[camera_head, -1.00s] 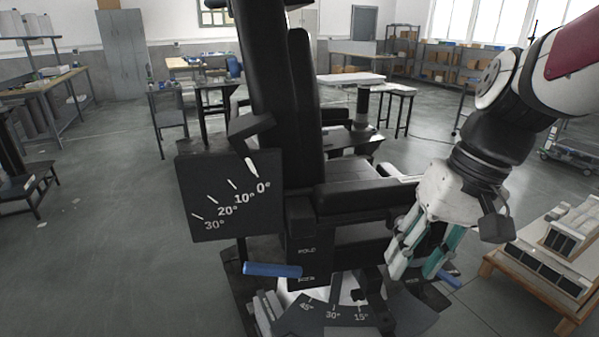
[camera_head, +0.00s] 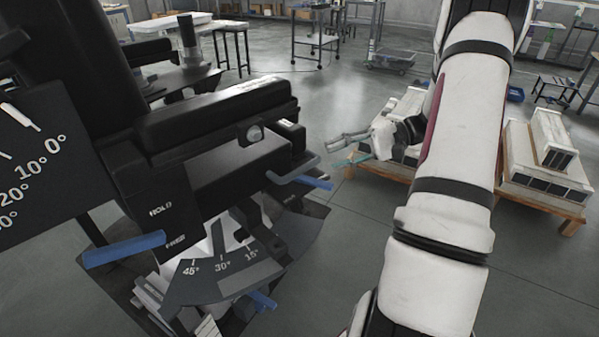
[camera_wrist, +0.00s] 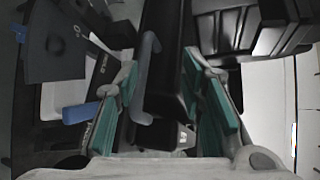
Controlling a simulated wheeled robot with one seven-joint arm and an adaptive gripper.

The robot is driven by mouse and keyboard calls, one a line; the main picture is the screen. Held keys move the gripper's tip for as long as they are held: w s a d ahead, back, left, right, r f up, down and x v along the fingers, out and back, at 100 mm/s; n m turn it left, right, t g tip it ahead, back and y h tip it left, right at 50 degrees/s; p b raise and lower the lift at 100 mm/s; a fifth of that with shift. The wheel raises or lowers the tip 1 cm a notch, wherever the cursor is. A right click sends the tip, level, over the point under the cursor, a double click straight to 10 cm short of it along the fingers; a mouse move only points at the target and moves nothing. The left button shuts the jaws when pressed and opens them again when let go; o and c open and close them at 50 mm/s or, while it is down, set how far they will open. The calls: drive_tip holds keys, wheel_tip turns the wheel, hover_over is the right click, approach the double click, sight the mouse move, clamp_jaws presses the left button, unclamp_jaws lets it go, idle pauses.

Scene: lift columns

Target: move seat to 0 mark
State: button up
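The black chair seat (camera_head: 225,158) lies beneath a padded armrest (camera_head: 215,110). A plate marked 45°, 30°, 15° (camera_head: 222,268) is below it; no 0 mark shows on this plate. Another plate (camera_head: 40,165) at the left has a white pointer near its 0° mark. A blue lever (camera_head: 123,249) sits beside the lower of the HOLD and FREE labels. My gripper (camera_head: 340,150) is open and apart from the chair, to its right. In the wrist view, a grey bent bar (camera_wrist: 145,80) appears between the spread teal fingers of the gripper (camera_wrist: 162,60); contact is not visible.
Another blue lever (camera_head: 315,183) projects from the chair's right side, and a blue piece (camera_head: 263,300) is below. A wooden pallet (camera_head: 380,171) with boxed items stands behind my gripper. A second loaded pallet (camera_head: 545,195) is at the right. Floor between chair and arm is clear.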

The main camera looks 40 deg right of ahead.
sight(309, 168)
drive_tip(key=d+f+m+t, duration=0.1)
drive_tip(key=d+f+t, duration=0.2)
drive_tip(key=d+f, duration=0.2)
drive_tip(key=x, duration=0.8)
drive_tip(key=b+x, duration=0.1)
drive_tip(key=x, duration=0.3)
drive_tip(key=shift+a+r, duration=0.15)
drive_tip(key=shift+a, duration=0.4)
clamp_jaws()
